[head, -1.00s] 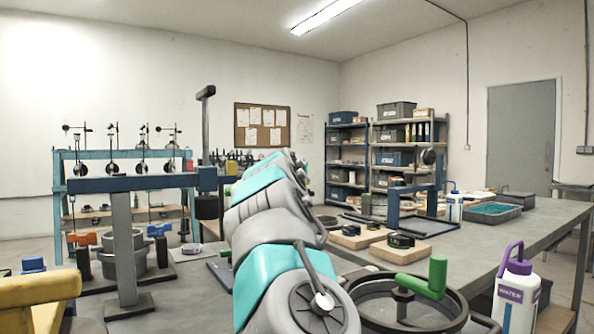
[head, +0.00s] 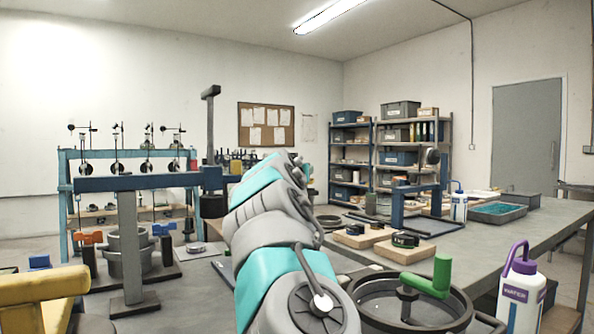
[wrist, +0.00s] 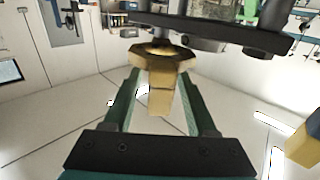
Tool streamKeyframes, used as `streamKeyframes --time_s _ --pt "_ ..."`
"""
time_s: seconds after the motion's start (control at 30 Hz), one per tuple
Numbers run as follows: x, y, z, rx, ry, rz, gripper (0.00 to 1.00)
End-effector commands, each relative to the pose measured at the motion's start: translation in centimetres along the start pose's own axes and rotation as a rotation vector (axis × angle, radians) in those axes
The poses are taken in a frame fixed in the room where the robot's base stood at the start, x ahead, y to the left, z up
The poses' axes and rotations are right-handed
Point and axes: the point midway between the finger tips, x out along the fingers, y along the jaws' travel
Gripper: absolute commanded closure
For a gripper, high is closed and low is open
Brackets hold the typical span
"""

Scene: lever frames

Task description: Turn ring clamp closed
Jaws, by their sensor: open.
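My gripper (wrist: 159,76) is open in the wrist view, with its two green fingers apart. A brass-coloured piece (wrist: 160,78) with a faceted collar and a stub shows between the fingers, below a dark bar (wrist: 215,30). I cannot tell whether the fingers touch it, or whether it is part of the ring clamp. In the head view my arm hides the gripper. An orange handle (head: 90,238) and a blue handle (head: 163,229) stand on dark posts at the left. I cannot tell which thing is the ring clamp.
A grey stand with a blue crossbar (head: 135,182) rises left of my arm. A dark round basin (head: 375,316) with a green handle (head: 436,279) is close on the right. A white bottle with a purple cap (head: 520,290) stands beside it. A yellow part (head: 40,285) is at the lower left.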

Motion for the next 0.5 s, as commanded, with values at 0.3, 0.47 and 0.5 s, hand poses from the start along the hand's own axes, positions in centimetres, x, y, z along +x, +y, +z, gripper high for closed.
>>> streamKeyframes --time_s 0.3,0.47,0.5 --pt "-2.0 -0.2 0.1 0.001 0.003 -0.001 0.43" --pt "-4.1 -0.2 0.3 0.001 0.001 -0.002 0.43" --pt "-4.6 -0.2 0.2 0.002 0.001 -0.003 0.43"
